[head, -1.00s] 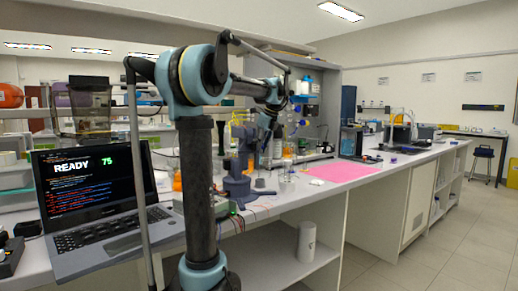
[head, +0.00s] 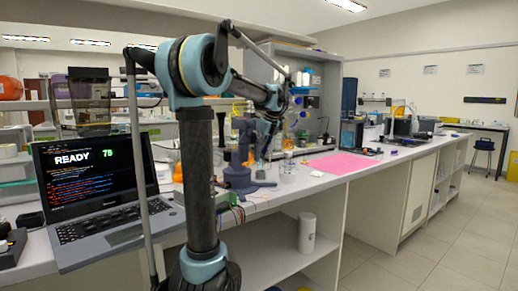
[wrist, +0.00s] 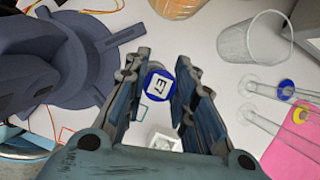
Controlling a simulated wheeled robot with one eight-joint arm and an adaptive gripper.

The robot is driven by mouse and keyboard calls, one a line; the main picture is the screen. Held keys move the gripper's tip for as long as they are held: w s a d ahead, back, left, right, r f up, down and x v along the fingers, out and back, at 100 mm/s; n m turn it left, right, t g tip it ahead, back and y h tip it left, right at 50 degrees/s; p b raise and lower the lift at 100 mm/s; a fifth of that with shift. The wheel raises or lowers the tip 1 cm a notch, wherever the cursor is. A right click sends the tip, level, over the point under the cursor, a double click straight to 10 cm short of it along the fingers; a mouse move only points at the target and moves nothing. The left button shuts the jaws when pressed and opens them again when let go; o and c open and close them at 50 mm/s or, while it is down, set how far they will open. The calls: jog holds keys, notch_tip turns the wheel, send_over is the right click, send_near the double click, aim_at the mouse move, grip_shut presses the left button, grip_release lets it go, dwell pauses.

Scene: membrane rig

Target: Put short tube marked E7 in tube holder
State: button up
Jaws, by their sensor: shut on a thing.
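A short tube with a blue-rimmed white cap (wrist: 161,83) stands between my fingers in the wrist view, seen end-on. Its mark reads as E7, turned in the picture. My gripper (wrist: 160,72) is shut on this tube; its body below the cap is mostly hidden. In the head view my gripper (head: 266,138) is small, over the bench near the dark blue stand, and the tube cannot be made out.
The dark blue round-based stand (wrist: 75,65) is close on the left. A clear beaker (wrist: 252,38) and clear tubes with blue and yellow rings (wrist: 285,90) lie to the right, by a pink mat (head: 342,164). A laptop (head: 95,195) stands at the left.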

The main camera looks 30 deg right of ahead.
jog(key=shift+f, duration=2.2)
jog(key=shift+f, duration=0.15)
jog(key=o, duration=1)
jog(key=shift+c, duration=0.2)
jog(key=shift+s, duration=0.1)
jog(key=v, duration=1.1)
jog(key=shift+r, duration=0.45)
jog(key=shift+s, duration=0.1)
